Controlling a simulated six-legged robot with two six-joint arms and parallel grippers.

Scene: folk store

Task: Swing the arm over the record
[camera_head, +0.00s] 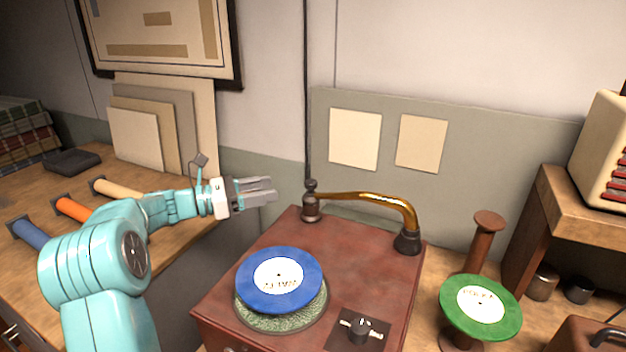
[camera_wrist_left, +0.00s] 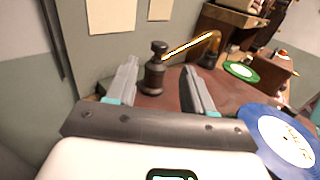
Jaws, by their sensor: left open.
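The record player (camera_head: 375,275) is a reddish-brown box. A blue record (camera_head: 252,292) with a white label lies on its green turntable (camera_head: 270,324). The brass tone arm (camera_head: 365,197) runs along the back edge from a dark post (camera_head: 311,204) at the left to a dark, flared head (camera_head: 408,241) at the back right, away from the record. My left gripper (camera_head: 273,191) is open and empty, left of the post. In the left wrist view the post (camera_wrist_left: 155,70) stands ahead between the fingers (camera_wrist_left: 160,90), and the blue record (camera_wrist_left: 268,140) is at the right. My right gripper is not in view.
A green record (camera_head: 505,308) sits on a stand at the right, beside a wooden shelf (camera_head: 545,210). A dark knob (camera_head: 359,331) is at the box's front. Coloured rolls (camera_head: 72,209) lie on the left bench. The wall is close behind the player.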

